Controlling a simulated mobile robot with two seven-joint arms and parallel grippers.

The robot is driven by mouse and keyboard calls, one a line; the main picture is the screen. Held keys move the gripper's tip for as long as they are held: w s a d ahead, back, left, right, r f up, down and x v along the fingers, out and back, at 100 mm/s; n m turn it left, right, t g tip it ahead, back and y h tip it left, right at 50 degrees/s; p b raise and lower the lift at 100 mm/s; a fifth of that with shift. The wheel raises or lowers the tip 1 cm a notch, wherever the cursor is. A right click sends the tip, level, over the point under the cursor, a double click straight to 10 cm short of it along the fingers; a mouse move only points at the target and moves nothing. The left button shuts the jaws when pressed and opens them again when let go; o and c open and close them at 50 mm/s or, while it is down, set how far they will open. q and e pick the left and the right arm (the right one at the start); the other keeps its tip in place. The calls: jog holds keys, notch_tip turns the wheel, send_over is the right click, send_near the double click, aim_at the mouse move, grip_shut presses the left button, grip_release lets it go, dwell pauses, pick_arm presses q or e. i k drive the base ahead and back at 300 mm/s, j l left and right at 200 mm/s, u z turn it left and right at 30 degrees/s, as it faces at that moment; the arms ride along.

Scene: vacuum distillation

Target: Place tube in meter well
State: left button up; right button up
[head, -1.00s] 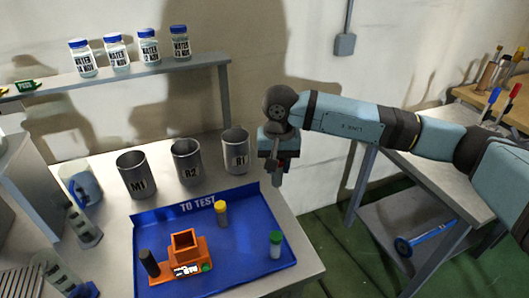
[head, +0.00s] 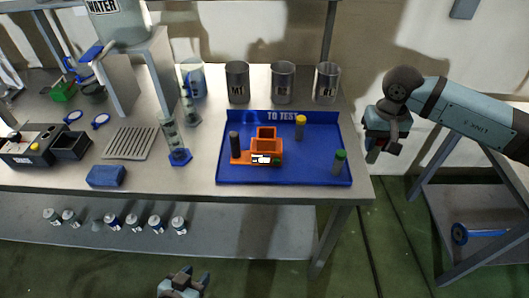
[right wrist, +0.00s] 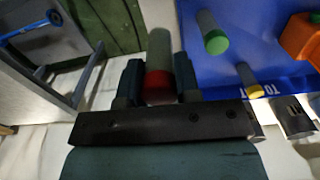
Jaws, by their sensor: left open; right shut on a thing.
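The orange meter (head: 267,144) stands on the blue "TO TEST" tray (head: 235,179), with its square open well on top and a dark upright cylinder beside it on the left. My right gripper (head: 378,152) is right of the tray, beyond the table's edge. In the right wrist view it is shut on a red-capped tube (right wrist: 158,86). A yellow-capped tube (head: 300,127) and a green-capped tube (head: 339,162) stand upright on the tray; both show in the wrist view. My left gripper (head: 187,283) is open and empty, low in front of the table.
Metal beakers (head: 237,82) stand behind the tray. A glass cylinder (head: 171,135), a blue block (head: 106,176) and a ribbed plate (head: 130,143) lie left of it. Several small bottles (head: 112,221) stand on the lower shelf. A second table (head: 465,197) is at the right.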

aim_at(267, 144)
jog(key=k+u, duration=0.2)
jog(key=u, duration=0.95)
jog(key=k+l+u, duration=0.1)
jog(key=l+u, duration=0.2)
jog(key=k+l+u, duration=0.25)
jog(key=l, duration=0.35)
